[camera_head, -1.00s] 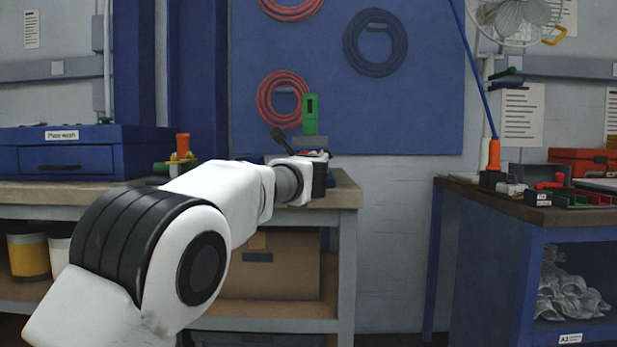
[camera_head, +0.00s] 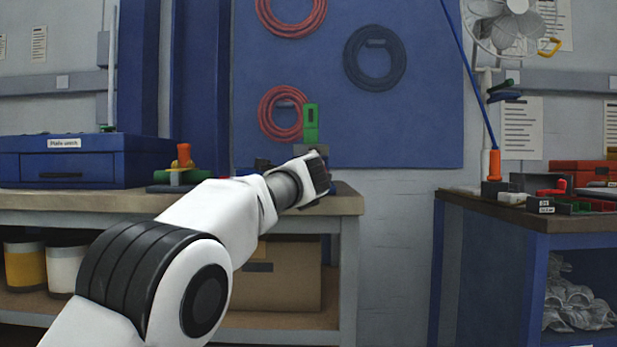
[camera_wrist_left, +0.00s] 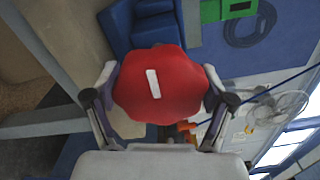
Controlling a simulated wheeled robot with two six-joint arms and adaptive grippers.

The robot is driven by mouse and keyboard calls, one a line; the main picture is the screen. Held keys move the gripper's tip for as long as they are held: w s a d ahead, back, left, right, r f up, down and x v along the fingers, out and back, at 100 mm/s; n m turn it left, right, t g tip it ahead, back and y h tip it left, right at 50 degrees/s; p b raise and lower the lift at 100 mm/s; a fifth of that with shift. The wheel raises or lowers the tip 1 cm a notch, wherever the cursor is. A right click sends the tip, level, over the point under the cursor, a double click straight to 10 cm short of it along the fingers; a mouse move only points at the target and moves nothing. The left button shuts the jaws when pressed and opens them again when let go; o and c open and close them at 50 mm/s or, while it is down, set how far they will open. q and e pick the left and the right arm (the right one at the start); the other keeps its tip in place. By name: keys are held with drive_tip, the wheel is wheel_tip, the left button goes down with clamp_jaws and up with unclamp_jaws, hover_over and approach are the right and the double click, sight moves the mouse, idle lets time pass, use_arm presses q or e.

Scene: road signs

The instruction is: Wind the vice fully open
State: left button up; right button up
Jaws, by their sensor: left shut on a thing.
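A red lobed knob with a white stripe (camera_wrist_left: 154,83) fills the middle of the left wrist view. My left gripper (camera_wrist_left: 160,92) is shut on it, with one finger on each side. Behind the knob is a blue body (camera_wrist_left: 146,30), apparently the vice. In the head view my left gripper (camera_head: 316,176) is at the right end of the left bench, hiding the knob and most of the vice. A green upright piece (camera_head: 311,122) stands above the gripper; it also shows in the left wrist view (camera_wrist_left: 222,8). The jaw gap cannot be seen. My right gripper is not in view.
The left bench (camera_head: 345,201) carries a blue drawer box (camera_head: 75,165) and an orange-and-green item (camera_head: 183,168). A second bench (camera_head: 480,206) with small parts stands at the right, with a gap between the benches. Hoses hang on a blue board (camera_head: 420,115).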

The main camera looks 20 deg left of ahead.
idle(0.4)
use_arm(q)
drive_tip(key=o, duration=1)
drive_tip(key=shift+s, duration=0.1)
drive_tip(key=v, duration=0.7)
drive_tip(key=shift+s+d, duration=0.1)
drive_tip(key=shift+s, duration=0.05)
